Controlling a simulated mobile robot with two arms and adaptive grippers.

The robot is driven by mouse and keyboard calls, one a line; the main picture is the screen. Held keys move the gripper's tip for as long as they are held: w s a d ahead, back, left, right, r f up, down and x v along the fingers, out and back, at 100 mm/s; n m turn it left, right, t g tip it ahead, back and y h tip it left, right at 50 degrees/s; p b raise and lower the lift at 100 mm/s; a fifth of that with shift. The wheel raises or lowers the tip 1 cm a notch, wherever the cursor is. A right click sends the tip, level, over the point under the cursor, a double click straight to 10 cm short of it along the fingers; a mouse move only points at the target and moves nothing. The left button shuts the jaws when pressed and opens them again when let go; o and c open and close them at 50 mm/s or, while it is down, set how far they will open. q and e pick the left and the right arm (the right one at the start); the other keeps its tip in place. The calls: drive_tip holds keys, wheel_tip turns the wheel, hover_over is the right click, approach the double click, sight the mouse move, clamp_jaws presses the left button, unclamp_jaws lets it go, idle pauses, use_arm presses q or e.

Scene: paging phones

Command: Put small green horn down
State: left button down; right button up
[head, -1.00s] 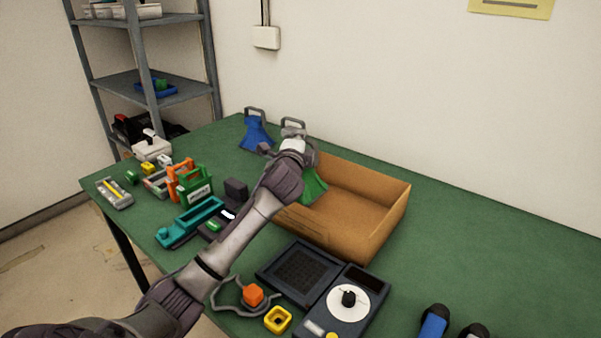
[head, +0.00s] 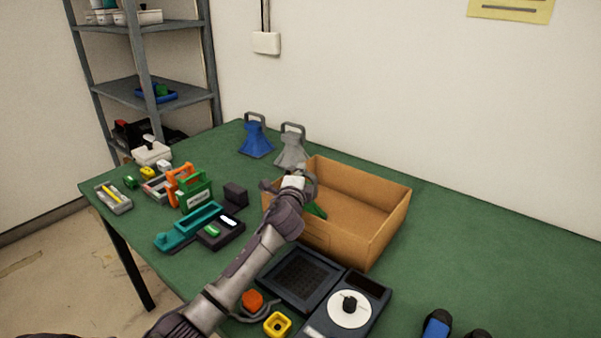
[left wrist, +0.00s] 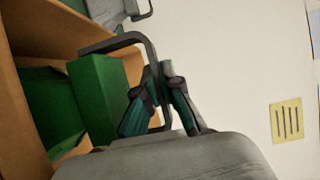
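The small green horn (head: 316,211) has a grey loop handle and is inside the cardboard box, at its left side. Most of it is hidden by my left gripper and the box wall in the head view. In the left wrist view its green body (left wrist: 98,92) lies beside the brown box wall. My left gripper (head: 293,182) is above the box's left edge. In the left wrist view its fingers (left wrist: 160,95) close around the horn's handle. Whether the horn touches the box floor is hidden.
The cardboard box (head: 385,225) is otherwise empty. A blue horn (head: 255,138) and a grey horn (head: 291,148) stand behind it. A black device with a white dial (head: 349,308) lies in front. Orange and green items (head: 195,194) stand left. The table's right side is clear.

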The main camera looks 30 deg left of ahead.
use_arm(q)
drive_tip(key=c, duration=1.8)
unclamp_jaws()
drive_tip(key=shift+f, duration=0.15)
drive_tip(key=o, duration=0.5)
drive_tip(key=shift+r, duration=0.3)
drive_tip(key=v, duration=1.2)
drive_tip(key=shift+f, duration=0.1)
